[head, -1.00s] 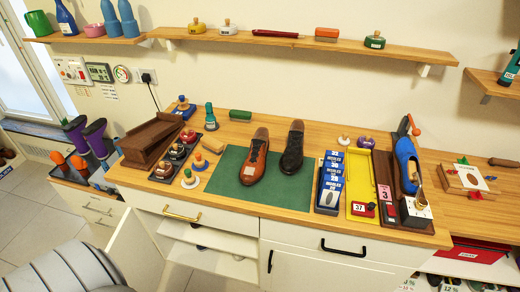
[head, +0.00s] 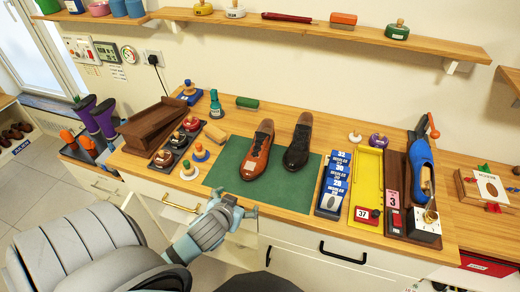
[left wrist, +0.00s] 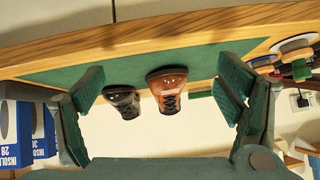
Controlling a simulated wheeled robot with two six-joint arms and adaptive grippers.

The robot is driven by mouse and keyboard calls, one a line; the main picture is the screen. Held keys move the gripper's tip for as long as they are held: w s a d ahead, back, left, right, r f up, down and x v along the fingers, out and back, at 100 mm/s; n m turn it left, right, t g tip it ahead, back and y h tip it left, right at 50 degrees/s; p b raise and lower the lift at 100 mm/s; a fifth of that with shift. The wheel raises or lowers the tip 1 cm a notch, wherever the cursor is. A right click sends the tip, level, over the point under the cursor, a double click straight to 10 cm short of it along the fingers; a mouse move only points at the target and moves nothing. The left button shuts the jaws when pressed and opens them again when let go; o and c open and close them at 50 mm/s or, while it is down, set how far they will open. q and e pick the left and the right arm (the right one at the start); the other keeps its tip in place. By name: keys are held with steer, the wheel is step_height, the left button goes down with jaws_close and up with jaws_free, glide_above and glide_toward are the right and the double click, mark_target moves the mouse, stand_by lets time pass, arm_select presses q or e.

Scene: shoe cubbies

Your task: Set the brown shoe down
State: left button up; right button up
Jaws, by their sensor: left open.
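The brown shoe (head: 257,150) stands on the green mat (head: 225,172) on the bench, toe toward the front edge. A black shoe (head: 299,142) stands to its right on the same mat. My left gripper (head: 240,207) is at the bench's front edge, short of the mat and apart from both shoes. In the left wrist view the picture is upside down; the brown shoe (left wrist: 168,88) and black shoe (left wrist: 122,102) show between the spread fingers, farther off. The left gripper is open and empty. My right gripper is not in view.
Blue insole boxes (head: 335,182) and a yellow tray (head: 368,180) stand right of the mat. Brush pots and polish tins (head: 190,150) crowd its left. Bare mat lies around the shoes.

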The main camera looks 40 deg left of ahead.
mark_target(256, 151)
arm_select(q)
steer(key=w+a+r+t, duration=0.1)
steer(key=w, duration=0.1)
steer(key=w+a+r+t, duration=0.1)
steer(key=w+a+r, duration=0.1)
steer(key=w, duration=0.1)
steer(key=w+a+r+n+t, duration=0.1)
steer(key=w, duration=0.2)
steer(key=shift+w+a+r+t+y, duration=0.2)
steer(key=shift+a+r+t+y, duration=0.1)
steer(key=shift+a+t, duration=0.1)
steer(key=x, duration=0.4)
steer(key=b+x, duration=0.1)
steer(key=x, duration=0.4)
steer(key=b+x, duration=0.1)
steer(key=x, duration=0.3)
steer(key=shift+w+d, duration=0.25)
steer(key=shift+w, duration=0.25)
steer(key=shift+s, duration=0.1)
steer(key=c, duration=1.6)
steer(key=shift+r, duration=0.15)
steer(key=shift+c, duration=0.6)
